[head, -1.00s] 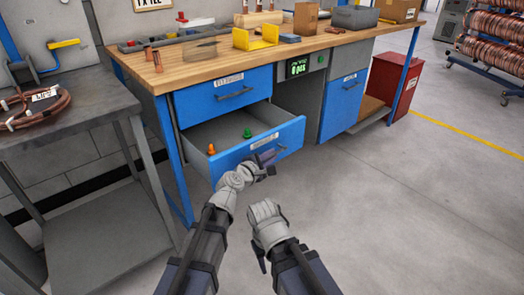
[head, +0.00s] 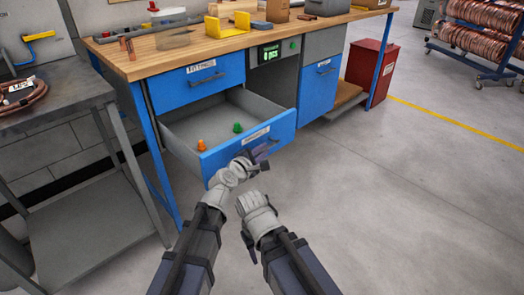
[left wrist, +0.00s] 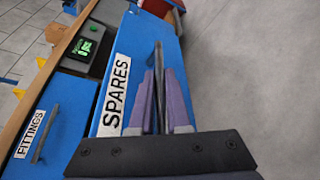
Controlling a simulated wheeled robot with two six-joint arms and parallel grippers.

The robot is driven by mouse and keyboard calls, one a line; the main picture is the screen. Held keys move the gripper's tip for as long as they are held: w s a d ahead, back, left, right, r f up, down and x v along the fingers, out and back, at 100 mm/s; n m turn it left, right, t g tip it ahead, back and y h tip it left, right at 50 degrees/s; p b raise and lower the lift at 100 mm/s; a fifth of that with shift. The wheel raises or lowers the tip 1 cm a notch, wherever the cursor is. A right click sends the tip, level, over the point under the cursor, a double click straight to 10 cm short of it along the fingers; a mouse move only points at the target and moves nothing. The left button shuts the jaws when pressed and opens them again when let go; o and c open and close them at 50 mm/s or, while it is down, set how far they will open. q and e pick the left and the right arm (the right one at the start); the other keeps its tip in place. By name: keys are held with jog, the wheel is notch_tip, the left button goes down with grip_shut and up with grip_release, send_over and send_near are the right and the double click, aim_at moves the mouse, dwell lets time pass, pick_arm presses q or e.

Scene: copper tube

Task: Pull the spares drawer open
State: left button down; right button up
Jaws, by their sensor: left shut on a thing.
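The spares drawer (head: 222,150) is the lower blue drawer of the workbench, and it stands well out from the bench. Its SPARES label (left wrist: 114,96) shows in the left wrist view. An orange piece (head: 201,145) and a green piece (head: 238,127) are inside. My left gripper (head: 262,157) is at the drawer's front, shut on its bar handle (left wrist: 158,62); the two fingers lie on either side of the bar in the left wrist view. My right gripper (head: 248,240) hangs low in front of the bench, apart from the drawer; its jaws are too unclear to tell.
The blue fittings drawer (head: 180,87) above is shut. A grey table (head: 60,100) with a copper coil stands close on the left. A red bin (head: 371,74) is beyond the bench's right end. The floor (head: 400,190) to the right is clear.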

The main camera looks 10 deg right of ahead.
pick_arm(q)
jog(key=c, duration=0.9)
grip_release()
jog(key=p+v, duration=0.1)
jog(key=v, duration=0.6)
jog(key=shift+s+a+r+p, duration=0.1)
jog(key=shift+s+a+p, duration=0.15)
jog(key=shift+s+p, duration=0.1)
